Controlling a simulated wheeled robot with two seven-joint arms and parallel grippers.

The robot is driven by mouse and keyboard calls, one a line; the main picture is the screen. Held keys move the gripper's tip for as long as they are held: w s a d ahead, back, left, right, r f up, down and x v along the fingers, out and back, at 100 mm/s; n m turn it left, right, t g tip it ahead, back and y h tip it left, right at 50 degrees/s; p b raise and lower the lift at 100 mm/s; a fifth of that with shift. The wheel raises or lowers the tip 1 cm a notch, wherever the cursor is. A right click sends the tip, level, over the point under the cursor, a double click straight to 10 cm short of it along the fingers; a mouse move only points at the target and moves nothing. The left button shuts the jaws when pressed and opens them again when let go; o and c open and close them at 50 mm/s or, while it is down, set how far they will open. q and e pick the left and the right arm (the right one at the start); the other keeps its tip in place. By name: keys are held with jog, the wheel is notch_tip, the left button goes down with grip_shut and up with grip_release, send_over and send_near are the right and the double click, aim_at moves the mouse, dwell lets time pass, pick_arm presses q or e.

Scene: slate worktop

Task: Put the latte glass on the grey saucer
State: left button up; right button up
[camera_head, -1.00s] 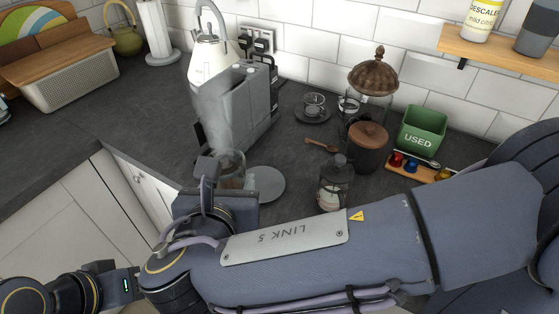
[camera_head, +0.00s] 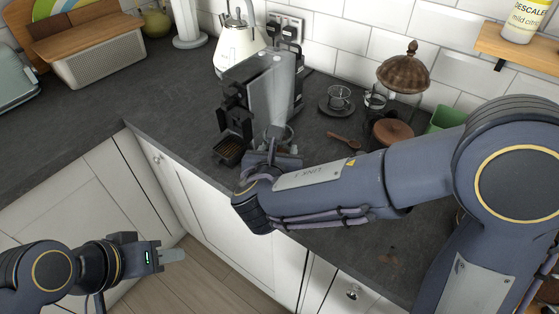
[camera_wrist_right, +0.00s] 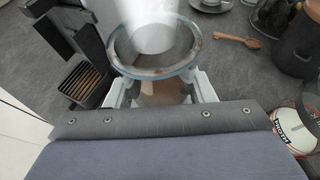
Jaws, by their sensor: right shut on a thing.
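The latte glass (camera_wrist_right: 155,50) is clear, with brown in its lower part. It stands between the jaws of my right gripper (camera_wrist_right: 160,90), which is shut on it. In the head view the glass rim (camera_head: 284,132) shows just behind my right gripper (camera_head: 273,152), beside the coffee machine's front. The grey saucer is not visible in the head view now; my right arm covers much of the counter there. My left gripper (camera_head: 172,256) is low at the left, in front of the cabinets, away from the glass; its jaw opening is unclear.
The coffee machine (camera_head: 262,95) with its slotted drip tray (camera_wrist_right: 84,82) stands left of the glass. Behind are a glass cup (camera_head: 339,97) on a dark saucer (camera_head: 336,111), a wooden spoon (camera_head: 344,138) and a wooden-lidded canister (camera_head: 391,132).

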jog(key=shift+w+d+f, duration=0.1)
jog(key=shift+w+f, duration=0.1)
jog(key=shift+f, duration=0.8)
jog(key=shift+w+d+f, duration=0.1)
jog(key=shift+w+f, duration=0.1)
jog(key=shift+f, duration=0.75)
jog(key=shift+f+b, duration=0.1)
jog(key=shift+b, duration=0.25)
jog(key=shift+f, duration=0.15)
jog(key=o, duration=1.1)
jog(key=shift+r, duration=0.25)
jog(key=shift+s+a+r, duration=0.1)
jog(key=shift+s+a, duration=0.05)
jog(key=shift+s, duration=0.05)
jog(key=v, duration=1.1)
jog(key=shift+s, duration=0.35)
